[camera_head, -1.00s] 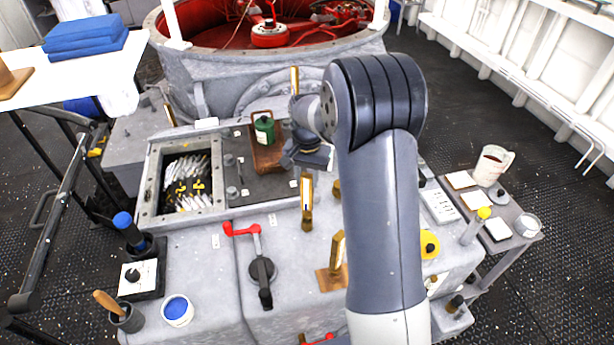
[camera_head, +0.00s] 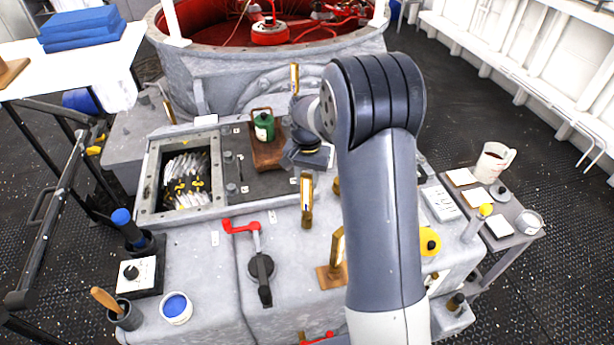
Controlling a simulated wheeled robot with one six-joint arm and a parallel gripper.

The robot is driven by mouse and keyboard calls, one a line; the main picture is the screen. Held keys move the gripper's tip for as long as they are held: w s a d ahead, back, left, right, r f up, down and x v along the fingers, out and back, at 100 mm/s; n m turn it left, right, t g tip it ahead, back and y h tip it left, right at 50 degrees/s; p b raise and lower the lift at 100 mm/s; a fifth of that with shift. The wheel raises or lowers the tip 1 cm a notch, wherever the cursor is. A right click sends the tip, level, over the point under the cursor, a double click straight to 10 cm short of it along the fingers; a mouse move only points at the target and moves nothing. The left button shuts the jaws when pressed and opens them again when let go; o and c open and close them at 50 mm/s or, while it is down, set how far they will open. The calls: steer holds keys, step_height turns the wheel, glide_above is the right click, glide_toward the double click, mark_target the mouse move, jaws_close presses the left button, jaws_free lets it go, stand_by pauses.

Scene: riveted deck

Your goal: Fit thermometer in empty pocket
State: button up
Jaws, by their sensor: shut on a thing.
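My gripper (camera_head: 309,158) is over the machine's top, just right of the green can, partly hidden by my own wrist and arm. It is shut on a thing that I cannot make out. Upright brass-framed pieces that look like thermometers stand on the machine: one (camera_head: 306,198) just below my gripper in the picture, one (camera_head: 338,248) on a brown base nearer the front, and one (camera_head: 294,78) at the back. Another brass bit (camera_head: 337,185) shows beside my arm. I cannot tell which pocket is empty.
A green can (camera_head: 264,127) stands on a brown tray (camera_head: 268,158). Left of it is an open hatch (camera_head: 147,190) with pale and yellow parts inside. A side table (camera_head: 519,236) at right carries a mug (camera_head: 493,163).

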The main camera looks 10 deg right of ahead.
steer(key=shift+f, duration=0.3)
steer(key=o, duration=1.1)
steer(key=shift+r, duration=0.1)
step_height(320, 180, up, 11)
steer(key=shift+f+b, duration=0.15)
steer(key=shift+b, duration=0.35)
step_height(320, 180, down, 11)
steer(key=shift+r+p, duration=0.1)
steer(key=shift+p, duration=0.3)
steer(key=shift+r+p, duration=0.3)
steer(key=shift+r, duration=0.15)
